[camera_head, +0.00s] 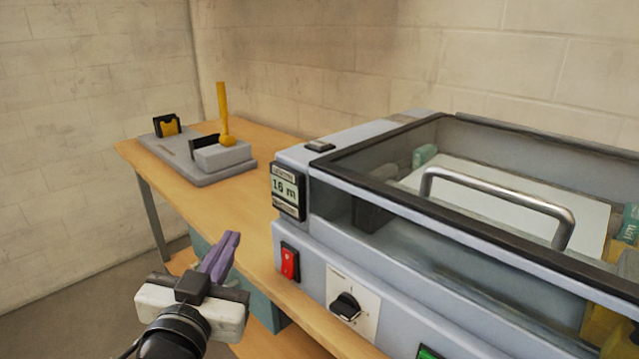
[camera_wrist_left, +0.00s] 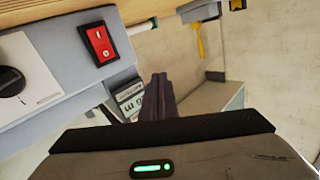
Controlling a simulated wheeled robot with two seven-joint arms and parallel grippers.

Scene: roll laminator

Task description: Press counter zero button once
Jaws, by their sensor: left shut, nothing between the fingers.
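The counter (camera_head: 287,191) is a small dark-framed display on the left end of the grey laminator, with a number in metres that looks like 16 or 10. A dark strip shows below its screen, with lettering too small to read. In the left wrist view the counter (camera_wrist_left: 130,99) appears upside down, partly hidden behind my fingers. My left gripper (camera_head: 231,240) has purple fingers that are shut and empty. It is left of and below the counter in the head view, apart from it. The fingers also show in the left wrist view (camera_wrist_left: 158,84). My right gripper is not in view.
Below the counter are a red rocker switch (camera_head: 289,262), a black rotary knob (camera_head: 346,306) and a green button (camera_head: 429,353). A small dark pad (camera_head: 319,146) lies on the housing top. The clear lid has a metal handle (camera_head: 500,196). A yellow-levered device (camera_head: 224,152) stands on the wooden table.

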